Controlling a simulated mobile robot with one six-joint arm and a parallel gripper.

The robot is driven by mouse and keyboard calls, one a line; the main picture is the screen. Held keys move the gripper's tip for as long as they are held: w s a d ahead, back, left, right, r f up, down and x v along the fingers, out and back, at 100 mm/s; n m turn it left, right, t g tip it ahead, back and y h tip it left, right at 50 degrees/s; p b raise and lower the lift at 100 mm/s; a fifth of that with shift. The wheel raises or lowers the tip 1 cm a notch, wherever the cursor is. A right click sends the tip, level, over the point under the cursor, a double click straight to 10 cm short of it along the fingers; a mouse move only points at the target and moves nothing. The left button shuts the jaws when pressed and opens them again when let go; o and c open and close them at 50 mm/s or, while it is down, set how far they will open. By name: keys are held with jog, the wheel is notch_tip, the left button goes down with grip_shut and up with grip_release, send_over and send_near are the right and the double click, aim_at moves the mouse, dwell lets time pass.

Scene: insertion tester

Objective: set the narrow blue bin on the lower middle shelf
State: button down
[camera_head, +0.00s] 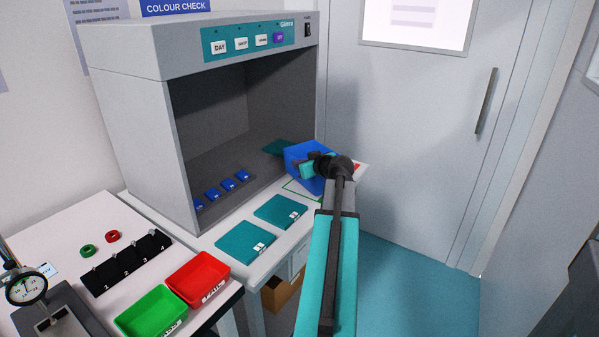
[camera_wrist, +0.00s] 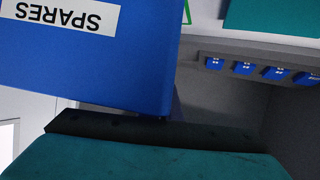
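The narrow blue bin (camera_head: 297,155) is at the right front of the light booth, at the bench's right end, by a green outline on the bench. In the wrist view the bin (camera_wrist: 90,70) is close, its SPARES label upside down. My gripper (camera_head: 312,168) is at the bin's near side in the head view. One teal finger with a dark pad (camera_wrist: 150,132) overlaps the bin's edge in the wrist view. The other finger is hidden, so the grip cannot be judged. Whether the bin touches the bench is unclear. The lower middle shelf cannot be made out.
The light booth (camera_head: 130,100) holds several small blue blocks. Two teal panels (camera_head: 246,242) lie on the bench before it. A red bin (camera_head: 198,278) and a green bin (camera_head: 151,312) stand at the lower left. A brown box (camera_head: 281,293) sits below the bench. Floor (camera_head: 415,290) is clear to the right.

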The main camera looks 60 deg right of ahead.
dwell(0.3)
jog(key=shift+f, duration=1.7)
jog(key=shift+f, duration=0.15)
jog(key=c, duration=2)
grip_release()
jog(key=shift+r, duration=0.2)
jog(key=v, duration=1.2)
jog(key=shift+b, duration=0.3)
